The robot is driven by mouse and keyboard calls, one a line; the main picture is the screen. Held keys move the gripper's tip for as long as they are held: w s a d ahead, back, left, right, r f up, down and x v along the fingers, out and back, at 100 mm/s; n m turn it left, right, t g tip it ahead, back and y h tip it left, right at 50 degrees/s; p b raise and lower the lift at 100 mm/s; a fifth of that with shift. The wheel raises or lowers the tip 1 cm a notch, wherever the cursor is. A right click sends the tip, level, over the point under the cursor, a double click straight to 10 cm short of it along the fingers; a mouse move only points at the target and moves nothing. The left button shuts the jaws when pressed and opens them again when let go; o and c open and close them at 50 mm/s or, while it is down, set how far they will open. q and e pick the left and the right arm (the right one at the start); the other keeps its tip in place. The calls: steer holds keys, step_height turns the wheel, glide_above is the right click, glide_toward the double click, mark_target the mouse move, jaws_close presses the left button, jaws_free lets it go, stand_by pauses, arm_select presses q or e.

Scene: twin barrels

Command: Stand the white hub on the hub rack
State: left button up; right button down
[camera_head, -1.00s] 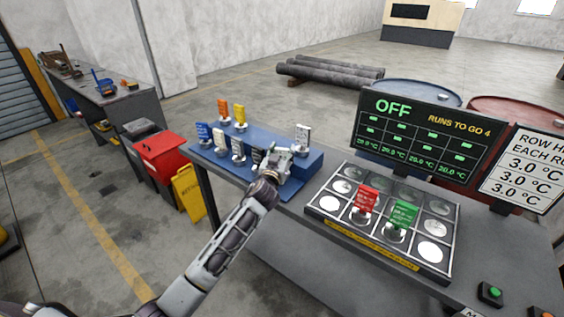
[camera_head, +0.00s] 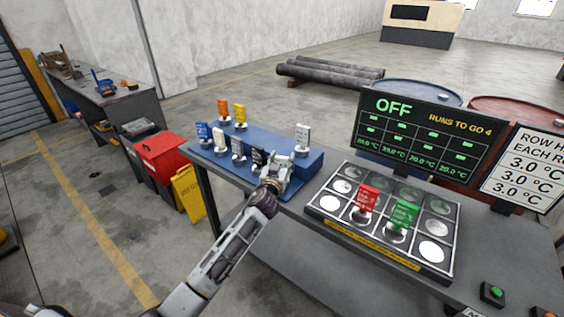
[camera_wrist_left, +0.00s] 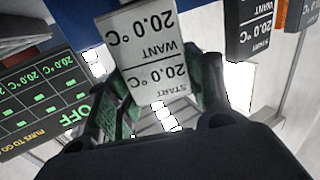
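The white hub (camera_head: 302,136) stands upright on the raised right part of the blue hub rack (camera_head: 313,163), its label facing me. My left gripper (camera_head: 281,158) is in front of it and slightly left, open, with its fingers apart. In the left wrist view the white hub's label (camera_wrist_left: 150,45) appears upside down between the two fingers (camera_wrist_left: 165,95); I see no clear grip on it. The hub's base is hidden there. My right gripper is not in view.
A black hub (camera_head: 258,156) stands close left of my gripper, with several other hubs further left. Right of the rack, a tray (camera_head: 330,205) holds a red hub (camera_head: 367,199) and a green hub (camera_head: 402,215). A monitor (camera_head: 422,135) reading OFF stands behind.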

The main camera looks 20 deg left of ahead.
arm_select(q)
steer(key=o, duration=0.4)
steer(key=shift+c, duration=0.2)
steer(key=shift+r, duration=0.15)
steer(key=shift+s+d, duration=0.1)
steer(key=shift+s, duration=1.1)
steer(key=s, duration=0.9)
steer(key=shift+s+d+b, duration=0.2)
steer(key=shift+s+b, duration=0.1)
steer(key=shift+b, duration=0.05)
